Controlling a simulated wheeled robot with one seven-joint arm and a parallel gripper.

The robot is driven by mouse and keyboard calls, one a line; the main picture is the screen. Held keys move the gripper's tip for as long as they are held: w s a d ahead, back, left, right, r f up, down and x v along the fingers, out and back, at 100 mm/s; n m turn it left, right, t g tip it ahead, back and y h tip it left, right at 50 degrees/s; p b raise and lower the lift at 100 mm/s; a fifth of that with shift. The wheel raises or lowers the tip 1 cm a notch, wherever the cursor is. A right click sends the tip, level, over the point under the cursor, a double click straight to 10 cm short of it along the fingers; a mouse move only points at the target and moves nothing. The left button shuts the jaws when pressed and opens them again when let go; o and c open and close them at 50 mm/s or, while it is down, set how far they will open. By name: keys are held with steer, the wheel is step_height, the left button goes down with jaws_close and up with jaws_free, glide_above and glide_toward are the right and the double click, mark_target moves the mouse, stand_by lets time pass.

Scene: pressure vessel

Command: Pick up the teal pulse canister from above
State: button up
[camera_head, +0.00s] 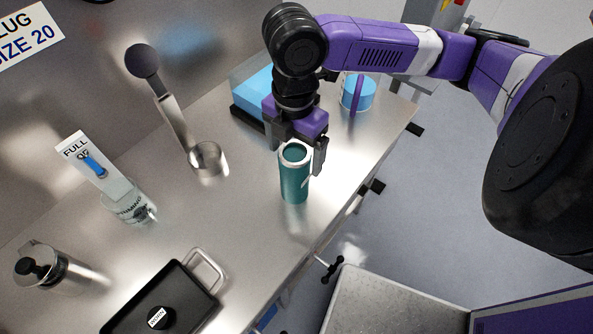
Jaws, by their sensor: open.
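The teal pulse canister (294,182) stands upright on the steel bench, near its right edge. It has a pale rim and an open-looking top. My gripper (299,158) points down over the canister with its jaws open. One finger shows to the right of the canister's rim. The other finger shows at the rim's left, partly behind it. I cannot tell whether the fingers touch the canister.
A blue box (253,92) on a black base and a blue cylinder (358,93) stand behind my gripper. A metal cup (208,158) is to the left. A black tray (135,314) lies at the front. Bare bench (235,222) lies left of the canister.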

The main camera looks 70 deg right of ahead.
steer(key=shift+d+f+p, duration=0.1)
steer(key=shift+f+p, duration=0.45)
steer(key=shift+f, duration=2.95)
steer(key=shift+w, duration=0.1)
jaws_close()
